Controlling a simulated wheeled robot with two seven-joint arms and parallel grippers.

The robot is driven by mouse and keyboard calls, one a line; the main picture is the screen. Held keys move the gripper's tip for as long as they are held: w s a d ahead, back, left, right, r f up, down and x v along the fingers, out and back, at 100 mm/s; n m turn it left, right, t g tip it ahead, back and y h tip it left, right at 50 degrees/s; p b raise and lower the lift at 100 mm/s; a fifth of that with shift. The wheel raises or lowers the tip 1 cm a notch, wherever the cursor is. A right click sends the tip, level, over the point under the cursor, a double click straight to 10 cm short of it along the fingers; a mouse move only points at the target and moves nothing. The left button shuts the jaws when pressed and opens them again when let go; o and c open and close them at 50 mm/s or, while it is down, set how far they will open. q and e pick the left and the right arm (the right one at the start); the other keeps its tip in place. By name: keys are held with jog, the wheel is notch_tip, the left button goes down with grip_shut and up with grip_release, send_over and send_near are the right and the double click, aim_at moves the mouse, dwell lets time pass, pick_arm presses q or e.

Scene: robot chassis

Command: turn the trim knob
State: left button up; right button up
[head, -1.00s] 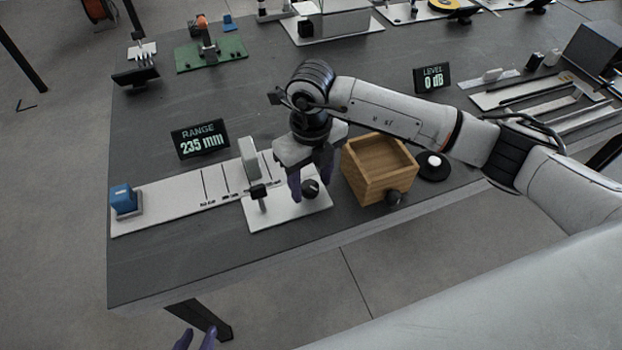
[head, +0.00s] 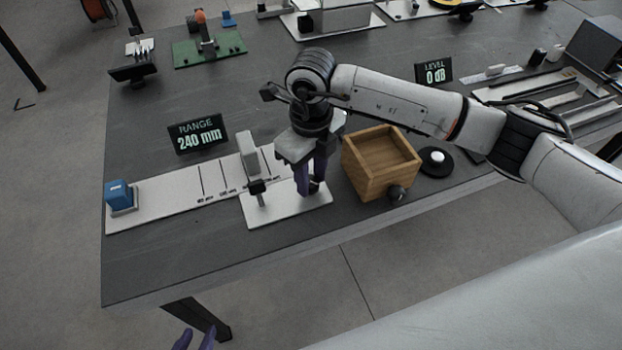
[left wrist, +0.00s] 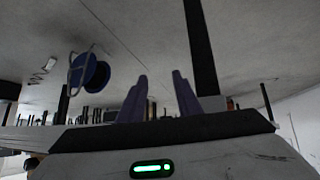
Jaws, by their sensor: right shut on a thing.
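The trim knob (head: 315,187) is a small black knob on a white plate (head: 285,212) near the table's front edge. My right gripper (head: 311,190) comes down from above with its purple fingers shut on the knob, which is mostly hidden between them. A black range display (head: 198,135) behind the plate reads 240 mm. My left gripper (head: 195,341) is low at the bottom edge of the head view, off the table. Its fingers are apart and empty, as the left wrist view (left wrist: 160,95) also shows.
A wooden box (head: 382,165) with a dark knob stands close right of my right gripper. A black disc with a white button (head: 437,158) is beyond it. A grey upright block (head: 248,152) and a blue block (head: 119,196) stand along the white strip to the left.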

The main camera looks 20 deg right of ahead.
jog(key=n+b, duration=0.3)
jog(key=n, duration=0.1)
jog(key=shift+w+f, duration=0.1)
jog(key=shift+f, duration=0.05)
jog(key=shift+n+b, duration=0.9)
jog(key=shift+b, duration=0.05)
jog(key=shift+n, duration=0.4)
jog(key=shift+r+b, duration=0.2)
jog(key=shift+b, duration=0.1)
jog(key=o, duration=1.1)
jog(key=shift+c, duration=0.2)
